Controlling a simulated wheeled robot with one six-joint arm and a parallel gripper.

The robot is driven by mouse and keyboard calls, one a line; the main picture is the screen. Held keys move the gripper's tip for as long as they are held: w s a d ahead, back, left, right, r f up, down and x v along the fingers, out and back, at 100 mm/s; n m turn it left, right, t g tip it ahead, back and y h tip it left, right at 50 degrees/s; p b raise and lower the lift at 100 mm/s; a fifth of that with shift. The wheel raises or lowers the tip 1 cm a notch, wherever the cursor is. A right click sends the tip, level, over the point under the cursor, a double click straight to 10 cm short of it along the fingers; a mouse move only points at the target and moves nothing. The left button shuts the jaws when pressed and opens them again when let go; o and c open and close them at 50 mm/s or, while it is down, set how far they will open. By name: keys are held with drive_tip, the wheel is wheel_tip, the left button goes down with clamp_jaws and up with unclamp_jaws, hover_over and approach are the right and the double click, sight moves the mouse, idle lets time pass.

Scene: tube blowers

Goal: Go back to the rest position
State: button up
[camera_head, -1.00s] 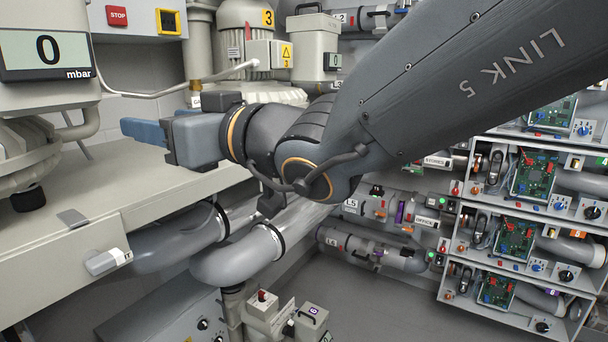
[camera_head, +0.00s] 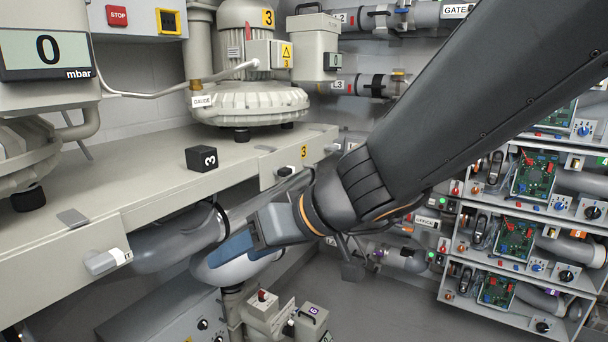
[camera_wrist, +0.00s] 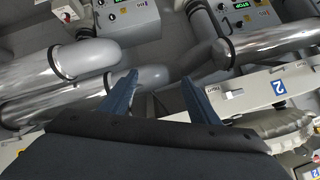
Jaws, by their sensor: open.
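My gripper (camera_head: 243,245) is in the head view below the front edge of the bench (camera_head: 140,180), in front of the grey pipes (camera_head: 165,247). Its blue fingers point to the left. In the wrist view the two blue fingers of my gripper (camera_wrist: 158,92) stand wide apart with nothing between them. A black cube marked 3 (camera_head: 201,158) sits on the bench, apart from my gripper. My arm comes in from the upper right.
A blower marked 3 (camera_head: 246,100) stands on the bench at the back. Racks with circuit boards (camera_head: 515,240) stand at the right. A grey box marked 6 (camera_head: 310,320) is low at the front. Bare floor (camera_head: 390,315) shows between box and racks.

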drive_tip(key=s+d+f+m+g+h, duration=0.1)
drive_tip(key=d+f+m+h, duration=0.1)
drive_tip(key=d+f, duration=0.3)
drive_tip(key=s+d+f+m+g+h, duration=0.1)
drive_tip(key=d+f+m+h, duration=0.2)
drive_tip(key=d, duration=1.1)
drive_tip(key=s+d+f+m+g+h, duration=0.1)
drive_tip(key=d+f+m+h, duration=0.2)
drive_tip(key=d+f, duration=0.5)
drive_tip(key=shift+d+f+h, duration=0.4)
drive_tip(key=shift+d+h, duration=0.4)
drive_tip(key=shift+d, duration=0.35)
